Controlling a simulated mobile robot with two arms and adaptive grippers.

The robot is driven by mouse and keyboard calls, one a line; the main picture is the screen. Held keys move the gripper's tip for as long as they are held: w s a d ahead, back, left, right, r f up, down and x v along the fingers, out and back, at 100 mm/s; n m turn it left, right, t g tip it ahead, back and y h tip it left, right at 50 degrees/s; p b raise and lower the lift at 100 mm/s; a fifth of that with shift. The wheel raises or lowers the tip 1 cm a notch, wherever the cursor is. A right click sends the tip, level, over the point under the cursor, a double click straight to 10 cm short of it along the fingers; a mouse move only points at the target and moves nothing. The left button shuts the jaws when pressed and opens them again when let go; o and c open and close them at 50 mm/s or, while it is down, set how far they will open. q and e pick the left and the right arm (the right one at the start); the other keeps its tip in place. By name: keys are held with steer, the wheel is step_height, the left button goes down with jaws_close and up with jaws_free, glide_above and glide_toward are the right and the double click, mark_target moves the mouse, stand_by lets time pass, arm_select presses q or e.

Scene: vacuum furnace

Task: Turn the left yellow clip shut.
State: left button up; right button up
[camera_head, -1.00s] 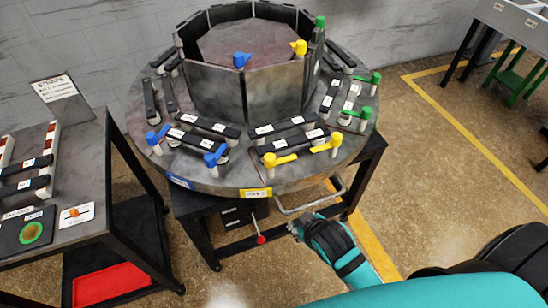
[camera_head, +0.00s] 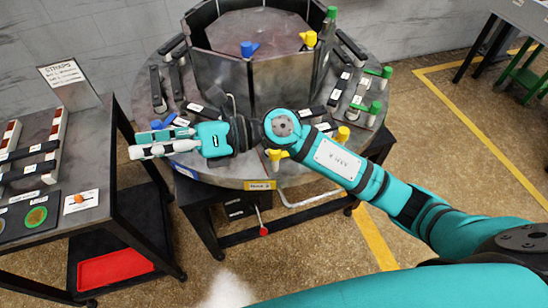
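The left yellow clip (camera_head: 278,154) stands at the front rim of the round table (camera_head: 228,184); its strap is mostly hidden behind my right arm. The right yellow clip (camera_head: 342,134) stands farther right, partly behind the same arm. My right gripper (camera_head: 134,145) lies across the table's left front, pointing left, well left of the left yellow clip. Its two fingers look slightly apart and nothing shows between them. It overlaps the blue clip (camera_head: 157,124) area in the picture; I cannot tell whether it touches. My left gripper is out of view.
A metal-walled chamber (camera_head: 228,68) stands mid-table, with a blue clip (camera_head: 249,48) and a yellow clip (camera_head: 309,39) at it. Green clips (camera_head: 375,107) are on the right. A side table (camera_head: 85,150) with straps and a sign stands left.

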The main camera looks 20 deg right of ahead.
step_height(320, 180, down, 6)
steer(key=d+n+g+h, duration=0.1)
steer(key=n+g+h, duration=0.1)
steer(key=n+h, duration=0.2)
steer(key=n+t+h, duration=0.2)
steer(key=n+h, duration=0.1)
steer(key=h, duration=1.2)
glide_above(274, 159)
steer(key=f, duration=0.7)
steer(key=shift+w+d+f, duration=0.15)
steer(key=shift+w+f, duration=0.25)
steer(key=shift+d+f, duration=0.2)
steer(key=f, duration=0.3)
steer(key=f+p, duration=0.1)
steer(key=f, duration=0.7)
steer(key=shift+w+a+f+p, duration=0.1)
steer(key=shift+w+f+p, duration=0.1)
steer(key=shift+w+p, duration=0.15)
jaws_close()
steer(key=shift+r, duration=0.1)
